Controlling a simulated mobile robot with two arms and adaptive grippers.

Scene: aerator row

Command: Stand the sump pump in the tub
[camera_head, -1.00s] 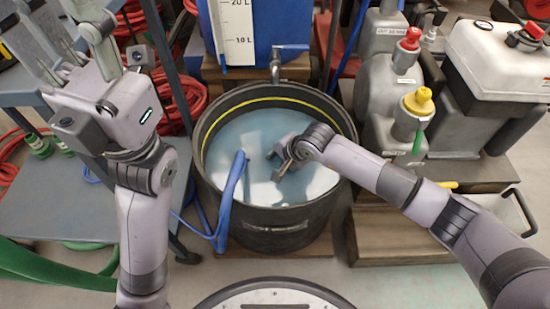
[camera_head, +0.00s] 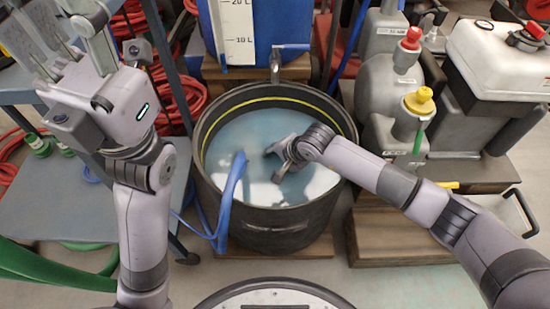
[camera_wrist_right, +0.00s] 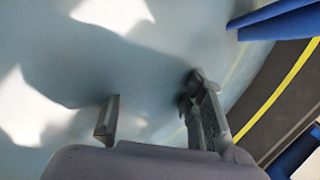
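The black tub (camera_head: 318,222) with a yellow line inside stands in the middle of the head view, holding pale blue water (camera_head: 255,130). A blue hose (camera_head: 232,185) runs over its left front rim, its upper end over the water. I cannot make out the sump pump's body; it may be hidden below the water. My right gripper (camera_head: 272,165) is over the tub, pointing left. In the right wrist view its fingers (camera_wrist_right: 152,112) are apart with nothing between them. My left gripper (camera_head: 62,45) is raised at the upper left, its fingers spread and partly cut off.
A tap (camera_head: 276,65) stands at the tub's back rim, below a blue tank with a white scale (camera_head: 232,35). Grey jugs with red and yellow caps (camera_head: 418,100) and a white-topped container (camera_head: 495,60) crowd the right. A grey shelf (camera_head: 50,205) is at left.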

